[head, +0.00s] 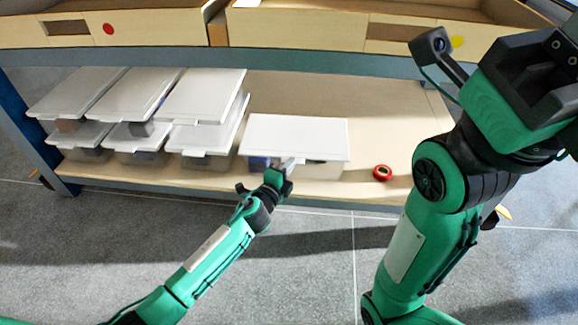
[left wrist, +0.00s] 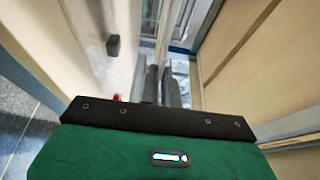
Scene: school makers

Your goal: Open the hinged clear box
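The clear box has a flat white lid (head: 293,137) that lies level on it, closed. It stands by itself on the lower shelf, right of the stacked boxes. My left gripper (head: 287,165) is at the front of this box, just below the lid's front edge. I cannot tell whether it touches the lid. In the left wrist view its dark fingers (left wrist: 161,86) sit close together, with nothing clearly between them. My right gripper (head: 535,85) is raised at the upper right, away from the box. Its fingertips cannot be made out.
Several similar lidded boxes (head: 135,95) are stacked in rows to the left. A red ring-shaped roll (head: 382,172) lies on the shelf (head: 390,115) right of the box. Wooden trays (head: 300,25) stand on the shelf above.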

